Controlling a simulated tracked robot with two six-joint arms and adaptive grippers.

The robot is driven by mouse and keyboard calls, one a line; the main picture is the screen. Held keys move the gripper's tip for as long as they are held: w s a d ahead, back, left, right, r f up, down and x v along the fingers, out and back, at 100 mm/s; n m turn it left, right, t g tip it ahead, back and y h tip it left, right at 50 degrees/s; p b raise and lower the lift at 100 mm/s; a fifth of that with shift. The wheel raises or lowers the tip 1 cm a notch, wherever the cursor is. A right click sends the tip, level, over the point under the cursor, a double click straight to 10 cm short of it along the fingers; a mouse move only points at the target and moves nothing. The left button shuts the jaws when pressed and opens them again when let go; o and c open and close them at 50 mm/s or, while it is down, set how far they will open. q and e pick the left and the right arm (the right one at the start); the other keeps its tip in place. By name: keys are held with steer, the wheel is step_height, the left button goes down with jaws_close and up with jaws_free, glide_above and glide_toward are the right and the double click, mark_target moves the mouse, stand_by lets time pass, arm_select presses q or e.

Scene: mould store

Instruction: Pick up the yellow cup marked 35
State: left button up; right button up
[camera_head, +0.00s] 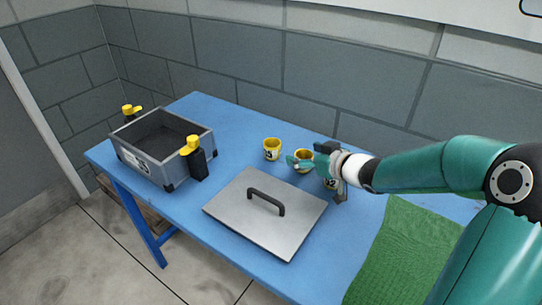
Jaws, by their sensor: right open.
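Several small yellow cups stand near the back middle of the blue table. One yellow cup (272,149) stands clear, with a pale label whose number I cannot read. A second yellow cup (304,154) is just right of it, partly covered by my right gripper. A third marked object, perhaps a cup, shows low behind the gripper, mostly hidden. I cannot tell which is marked 35. My right gripper (316,166) is open, reaching in from the right at the second cup; I cannot tell whether they touch. My left gripper is out of view.
A metal plate (250,225) with a black handle lies in front of the cups. A green cloth (396,250) covers the right; a wall stands behind.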

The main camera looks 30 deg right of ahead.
steer(key=b, duration=0.1)
glide_toward(268, 143)
steer(key=shift+x, duration=2.7)
steer(key=shift+r, duration=0.15)
steer(key=c, duration=1.2)
